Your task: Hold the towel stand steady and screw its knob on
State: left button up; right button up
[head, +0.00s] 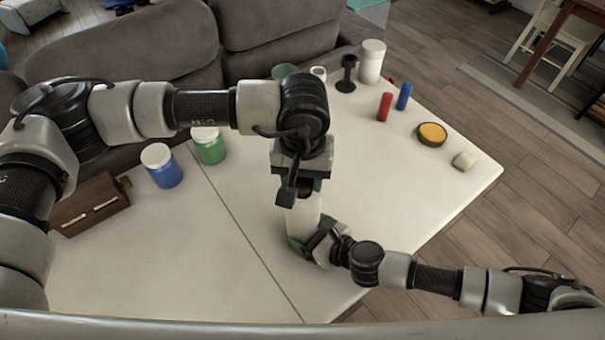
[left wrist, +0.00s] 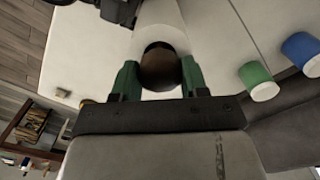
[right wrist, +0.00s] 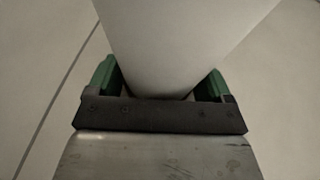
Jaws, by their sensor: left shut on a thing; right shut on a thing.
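The towel stand, a white upright cylinder (head: 304,215), stands near the middle of the white table. It fills the top of the right wrist view (right wrist: 175,45) and shows behind the knob in the left wrist view (left wrist: 162,22). My right gripper (head: 308,240) is shut on it low down, its green fingers on either side. The dark brown round knob (left wrist: 160,68) is at the top of the stand. My left gripper (left wrist: 160,80) is shut on the knob from above. The thread and any gap under the knob are hidden.
A blue jar (head: 163,168), a green jar (head: 209,147) and a wooden box (head: 90,205) are at the left. A black stand (head: 347,75), white canister (head: 371,62), red and blue cylinders and a yellow-topped tin (head: 431,133) are at the back right. The right front tabletop is clear.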

pick_arm(q)
jog(key=o, duration=1)
jog(key=shift+r, duration=0.1)
notch_tip(320, 180, up, 12)
jog(key=shift+f, duration=0.1)
pick_arm(e)
jog(key=o, duration=1.6)
jog(key=v, duration=1.1)
